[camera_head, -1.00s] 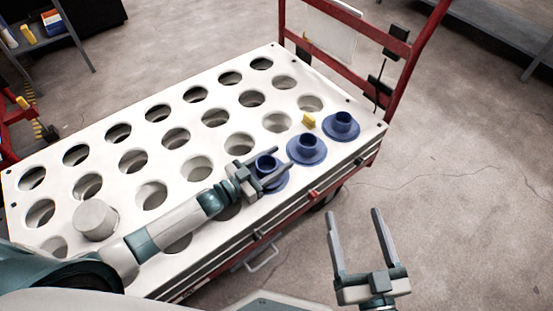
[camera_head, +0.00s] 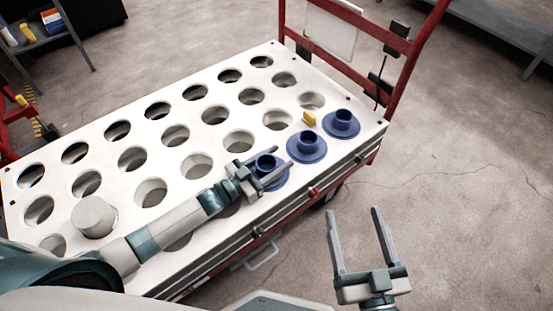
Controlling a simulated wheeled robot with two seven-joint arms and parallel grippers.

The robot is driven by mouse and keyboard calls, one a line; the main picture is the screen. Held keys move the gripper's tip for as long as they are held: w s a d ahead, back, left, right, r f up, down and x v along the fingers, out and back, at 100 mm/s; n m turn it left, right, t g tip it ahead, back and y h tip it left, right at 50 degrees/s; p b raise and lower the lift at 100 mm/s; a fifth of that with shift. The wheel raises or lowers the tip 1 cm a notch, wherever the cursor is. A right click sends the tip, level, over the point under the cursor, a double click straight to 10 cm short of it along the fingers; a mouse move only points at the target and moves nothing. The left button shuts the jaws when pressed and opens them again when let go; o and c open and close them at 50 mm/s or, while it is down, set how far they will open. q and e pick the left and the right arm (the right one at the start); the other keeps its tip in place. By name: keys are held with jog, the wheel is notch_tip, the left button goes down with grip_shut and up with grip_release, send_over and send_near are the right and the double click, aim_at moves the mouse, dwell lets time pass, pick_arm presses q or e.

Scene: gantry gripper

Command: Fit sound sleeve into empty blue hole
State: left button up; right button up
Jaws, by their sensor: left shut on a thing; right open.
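Three blue flanged pieces with raised round collars sit along the near right edge of the white perforated top (camera_head: 220,100). The far one (camera_head: 342,124) and the middle one (camera_head: 306,147) stand free, with dark openings in their collars. My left gripper (camera_head: 276,161) reaches over the third blue flanged piece (camera_head: 268,176). Its fingers are shut on the collar, one on each side, and partly hide the flange. Whether this piece is seated or slightly raised I cannot tell. My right gripper (camera_head: 356,224) is open and empty, off the cart to the lower right.
A grey cylinder (camera_head: 94,216) stands in the top at the lower left. A small yellow piece (camera_head: 310,118) lies near the blue pieces. Several holes are open. A red cart frame (camera_head: 394,85) rises at the right end. The floor on the right is clear.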

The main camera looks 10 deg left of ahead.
pick_arm(q)
jog(key=shift+s+f, duration=0.15)
jog(key=shift+f, duration=0.1)
jog(key=shift+d+r+p, duration=0.1)
jog(key=shift+p, duration=0.3)
jog(key=shift+r+p, duration=0.85)
jog(key=shift+r, duration=0.2)
jog(key=shift+p, duration=0.45)
dwell(1.3)
jog(key=shift+f+b, duration=0.8)
jog(key=shift+f, duration=0.25)
dwell(0.3)
jog(key=shift+f, duration=0.15)
